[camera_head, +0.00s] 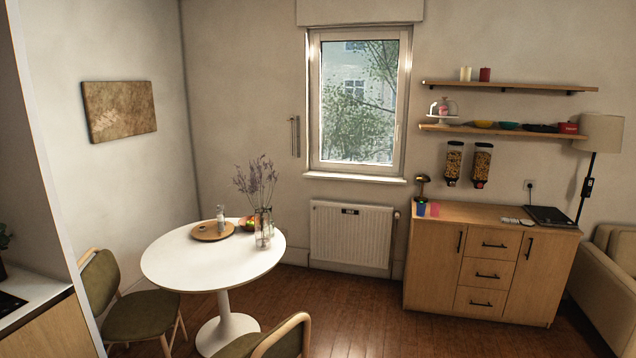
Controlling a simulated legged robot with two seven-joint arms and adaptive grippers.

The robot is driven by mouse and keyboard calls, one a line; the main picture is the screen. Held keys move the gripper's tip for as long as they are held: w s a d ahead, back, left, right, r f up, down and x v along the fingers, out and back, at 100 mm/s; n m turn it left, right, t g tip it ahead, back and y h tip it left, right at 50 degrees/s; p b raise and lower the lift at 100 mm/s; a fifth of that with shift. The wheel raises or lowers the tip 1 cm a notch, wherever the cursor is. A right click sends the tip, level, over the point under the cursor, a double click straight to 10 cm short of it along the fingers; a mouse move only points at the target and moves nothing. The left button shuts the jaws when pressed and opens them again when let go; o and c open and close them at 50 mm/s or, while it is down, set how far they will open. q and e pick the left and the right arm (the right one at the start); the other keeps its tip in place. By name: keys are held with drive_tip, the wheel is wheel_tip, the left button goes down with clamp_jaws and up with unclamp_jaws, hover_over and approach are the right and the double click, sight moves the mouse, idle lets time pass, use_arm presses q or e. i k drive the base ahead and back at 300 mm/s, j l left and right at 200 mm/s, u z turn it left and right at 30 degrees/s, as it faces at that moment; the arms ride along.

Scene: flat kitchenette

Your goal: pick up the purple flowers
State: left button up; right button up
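The purple flowers (256,183) are thin dried-looking stems with pale purple tops. They stand upright in a clear glass vase (263,238) near the right edge of a round white table (195,262). Next to the vase, a bowl with fruit (247,223) is partly hidden behind the stems. Neither of my grippers shows in the head view.
A round wooden tray (206,234) with a bottle (221,220) sits on the table. Chairs stand at the left (138,312) and in front (285,341). A wooden cabinet (432,270) and a sofa (609,285) are at the right. The floor (355,318) between table and cabinet is clear.

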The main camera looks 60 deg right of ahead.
sight(260, 168)
drive_tip(key=z, duration=1.6)
drive_tip(key=i+l+z, duration=0.95)
drive_tip(key=i, duration=0.6)
drive_tip(key=i+l+z, duration=0.2)
drive_tip(key=i, duration=0.65)
drive_tip(key=i+j+u, duration=0.2)
drive_tip(key=i+u, duration=0.75)
drive_tip(key=i+l+u, duration=0.25)
drive_tip(key=i+u, duration=0.2)
drive_tip(key=i, duration=0.15)
drive_tip(key=i+l+u, duration=0.45)
drive_tip(key=i+j, duration=0.05)
drive_tip(key=j, duration=0.05)
